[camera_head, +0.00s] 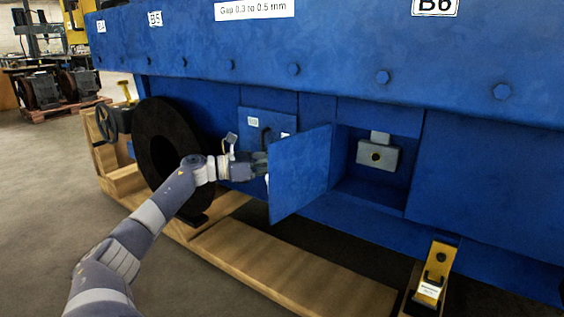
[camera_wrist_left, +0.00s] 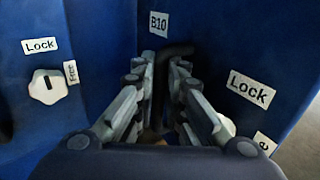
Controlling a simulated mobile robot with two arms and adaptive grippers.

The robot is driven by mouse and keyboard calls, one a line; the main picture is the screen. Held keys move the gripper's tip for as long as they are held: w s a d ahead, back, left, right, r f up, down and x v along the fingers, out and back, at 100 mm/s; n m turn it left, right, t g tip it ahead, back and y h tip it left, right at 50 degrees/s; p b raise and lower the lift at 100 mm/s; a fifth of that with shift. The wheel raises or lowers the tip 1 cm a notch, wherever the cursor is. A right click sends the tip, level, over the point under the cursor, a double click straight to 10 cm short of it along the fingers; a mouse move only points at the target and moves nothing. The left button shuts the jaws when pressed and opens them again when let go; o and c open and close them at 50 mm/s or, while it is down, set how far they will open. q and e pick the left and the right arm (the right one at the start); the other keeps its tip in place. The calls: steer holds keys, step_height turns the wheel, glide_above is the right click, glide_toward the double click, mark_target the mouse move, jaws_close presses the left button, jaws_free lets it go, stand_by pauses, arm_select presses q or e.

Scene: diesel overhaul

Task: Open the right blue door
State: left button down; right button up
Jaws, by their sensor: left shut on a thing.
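The right blue door (camera_head: 300,175) stands swung wide open in the head view, its flat inner face towards me. The open compartment (camera_head: 375,195) is to its right. My left gripper (camera_head: 257,165) reaches in from the left, behind the door's outer side, its fingertips partly hidden by the door. In the left wrist view, my left gripper (camera_wrist_left: 162,70) is shut on a dark door handle (camera_wrist_left: 176,50) beside the B10 label (camera_wrist_left: 159,24). The door's outer face (camera_wrist_left: 275,45) also bears a Lock label. My right gripper is not in view.
A closed blue door (camera_head: 253,137) with a dark handle is left of the opening. A white lock knob (camera_wrist_left: 48,86) shows in the left wrist view. A grey box (camera_head: 377,155) is inside the compartment. A dark wheel (camera_head: 165,150) and wooden beams (camera_head: 290,270) lie near my arm.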

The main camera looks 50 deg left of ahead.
arm_select(q)
steer(key=shift+w+a+r, duration=0.1)
steer(key=shift+a+r, duration=0.15)
steer(key=c, duration=1.9)
jaws_free()
steer(key=shift+o, duration=1.2)
steer(key=shift+w, duration=0.15)
steer(key=shift+w+d+f, duration=0.15)
steer(key=shift+w+d, duration=0.05)
steer(key=shift+s+f, duration=0.1)
steer(key=shift+s, duration=0.05)
steer(key=v, duration=1.2)
